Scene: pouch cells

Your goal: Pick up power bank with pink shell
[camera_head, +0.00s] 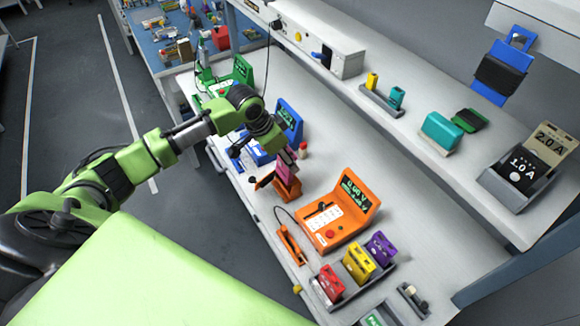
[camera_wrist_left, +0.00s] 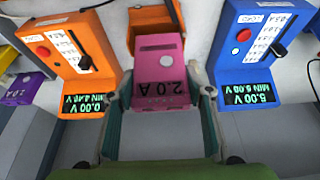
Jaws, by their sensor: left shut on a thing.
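The power bank with pink shell (camera_head: 286,170) is at the middle of the bench, at the end of my left arm. I cannot tell whether the two still touch. My right gripper is out of view.
An orange tester (camera_head: 325,220) stands to the right and a blue tester (camera_head: 289,120) behind. A tray holds red (camera_head: 330,283), yellow (camera_head: 358,262) and purple (camera_head: 381,249) power banks. A raised shelf (camera_head: 420,125) runs along the back.

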